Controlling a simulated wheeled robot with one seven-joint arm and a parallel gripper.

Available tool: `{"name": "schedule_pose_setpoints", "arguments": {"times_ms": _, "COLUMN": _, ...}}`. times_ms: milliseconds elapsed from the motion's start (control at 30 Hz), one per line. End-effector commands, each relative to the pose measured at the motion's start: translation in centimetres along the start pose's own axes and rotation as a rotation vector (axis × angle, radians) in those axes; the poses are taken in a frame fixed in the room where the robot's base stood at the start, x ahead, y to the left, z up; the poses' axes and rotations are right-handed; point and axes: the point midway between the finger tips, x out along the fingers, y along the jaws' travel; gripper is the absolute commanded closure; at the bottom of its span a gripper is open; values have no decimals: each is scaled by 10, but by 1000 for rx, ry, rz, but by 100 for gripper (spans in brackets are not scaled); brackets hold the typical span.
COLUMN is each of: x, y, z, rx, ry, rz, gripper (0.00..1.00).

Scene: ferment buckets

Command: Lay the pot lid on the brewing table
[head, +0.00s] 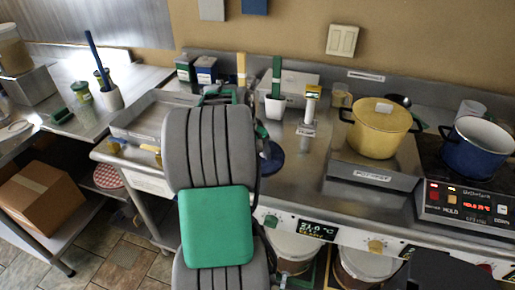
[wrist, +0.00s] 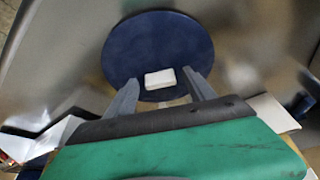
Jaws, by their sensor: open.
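The pot lid is a round dark blue disc (wrist: 158,42) with a pale rectangular knob, seen knob-up in the wrist view. In the head view only its right part (head: 272,162) shows beside my arm, over the steel brewing table (head: 310,186). It looks flat on the table top, though its underside is hidden. My gripper (wrist: 160,78) is open, one finger on each side of the knob in the picture. I cannot tell whether the fingers are down at the knob or above it. My arm hides the gripper in the head view.
An uncovered blue pot (head: 477,146) stands on the hob at right, beside a yellow lidded pot (head: 377,130) on a raised platform. Bare steel lies right of the lid.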

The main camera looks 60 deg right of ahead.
Motion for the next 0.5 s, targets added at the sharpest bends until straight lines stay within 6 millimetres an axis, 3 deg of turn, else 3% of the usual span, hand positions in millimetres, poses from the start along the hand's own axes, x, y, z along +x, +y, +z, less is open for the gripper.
{"name": "schedule_pose_setpoints", "arguments": {"times_ms": 267, "x": -14, "y": -1, "z": -2, "rx": 0, "ry": 2, "rz": -2, "gripper": 37}}
{"name": "schedule_pose_setpoints", "arguments": {"times_ms": 500, "x": -74, "y": -2, "z": -1, "rx": -1, "ry": 3, "rz": -4, "gripper": 37}}
